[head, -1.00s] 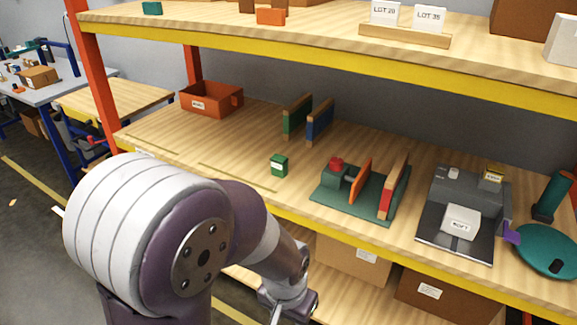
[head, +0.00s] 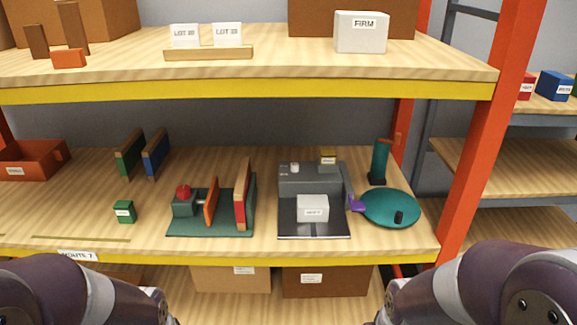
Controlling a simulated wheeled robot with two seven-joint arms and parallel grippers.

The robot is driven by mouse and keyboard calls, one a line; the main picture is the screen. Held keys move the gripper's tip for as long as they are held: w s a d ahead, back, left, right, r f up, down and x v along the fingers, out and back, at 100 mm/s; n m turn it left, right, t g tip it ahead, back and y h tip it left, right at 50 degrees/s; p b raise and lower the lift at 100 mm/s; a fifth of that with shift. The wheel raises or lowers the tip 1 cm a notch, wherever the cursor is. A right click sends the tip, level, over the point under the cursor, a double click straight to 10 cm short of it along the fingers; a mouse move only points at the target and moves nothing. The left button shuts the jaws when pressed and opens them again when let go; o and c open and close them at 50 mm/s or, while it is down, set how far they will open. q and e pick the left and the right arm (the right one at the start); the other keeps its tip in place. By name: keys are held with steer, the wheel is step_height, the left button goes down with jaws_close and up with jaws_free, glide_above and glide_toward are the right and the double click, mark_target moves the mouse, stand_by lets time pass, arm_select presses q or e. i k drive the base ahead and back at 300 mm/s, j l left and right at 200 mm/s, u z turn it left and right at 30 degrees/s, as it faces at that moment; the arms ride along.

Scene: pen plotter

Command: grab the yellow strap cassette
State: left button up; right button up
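A small yellow block (head: 328,157) with a white label sits at the back right of the top of a grey machine (head: 311,180) on the middle shelf. It is the only small yellow item I see and looks like the yellow strap cassette, but its label is too small to read. A white labelled block (head: 312,207) is at the front of the same machine. Only my arm links show at the lower left and lower right; both grippers are outside the view, and nothing of mine touches the machine.
A green base (head: 212,225) with a red knob and upright plates stands left of the machine. A teal round plate (head: 390,209) and a dark green cylinder (head: 380,160) stand right. A small green box (head: 124,212) is further left. The upper shelf (head: 270,92) overhangs; an orange post (head: 490,150) bounds the right.

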mark_target(327, 157)
steer(key=i+l+z, duration=0.2)
steer(key=i+l, duration=0.15)
steer(key=l, duration=0.25)
steer(key=i+l+z, duration=0.2)
steer(key=i+l, duration=0.15)
steer(key=l, duration=0.2)
